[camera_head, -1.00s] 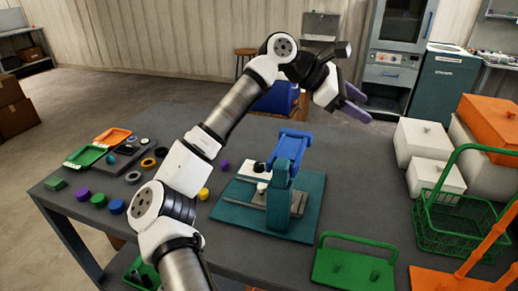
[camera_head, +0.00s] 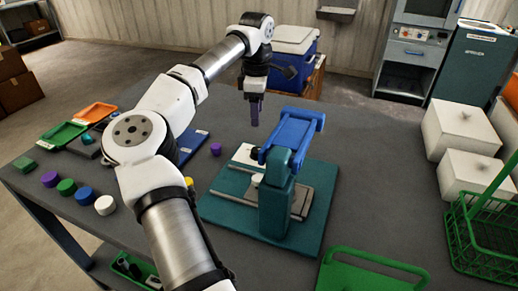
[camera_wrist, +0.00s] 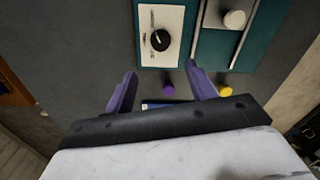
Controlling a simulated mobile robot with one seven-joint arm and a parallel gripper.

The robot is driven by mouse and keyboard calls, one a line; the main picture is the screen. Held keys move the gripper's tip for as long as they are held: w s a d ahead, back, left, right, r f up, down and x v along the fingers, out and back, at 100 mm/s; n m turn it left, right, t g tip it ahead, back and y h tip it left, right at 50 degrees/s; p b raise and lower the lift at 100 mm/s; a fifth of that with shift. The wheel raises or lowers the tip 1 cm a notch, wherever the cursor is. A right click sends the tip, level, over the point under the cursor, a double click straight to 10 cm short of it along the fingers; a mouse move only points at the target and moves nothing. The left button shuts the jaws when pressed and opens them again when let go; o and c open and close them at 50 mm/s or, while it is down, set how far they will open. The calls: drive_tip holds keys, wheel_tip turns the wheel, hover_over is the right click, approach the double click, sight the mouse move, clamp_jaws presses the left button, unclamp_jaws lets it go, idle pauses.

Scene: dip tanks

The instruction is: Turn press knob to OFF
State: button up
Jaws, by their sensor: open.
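The teal press (camera_head: 278,200) with a blue top arm (camera_head: 294,135) stands on a teal base plate on the table. Its white panel (camera_head: 245,156) is at the far left of the base. In the wrist view the panel (camera_wrist: 161,22) carries a black round knob (camera_wrist: 160,40) with a pale pointer mark; the lettering is too small to read. My gripper (camera_head: 255,110) points down above the table, just behind the panel. Its purple fingers (camera_wrist: 160,85) are apart with nothing between them, clear of the knob. My arm covers part of the table at left.
A purple cylinder (camera_wrist: 168,88) and a yellow one (camera_wrist: 225,90) stand near the base. Several coloured caps and trays lie at left. White boxes (camera_head: 461,131), a green basket (camera_head: 490,235) and a green tray (camera_head: 365,275) are at right.

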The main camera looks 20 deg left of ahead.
sight(257, 150)
wheel_tip(257, 150, down, 13)
drive_tip(key=shift+d+r+p, duration=0.1)
drive_tip(key=shift+p, duration=1.1)
drive_tip(key=c, duration=1)
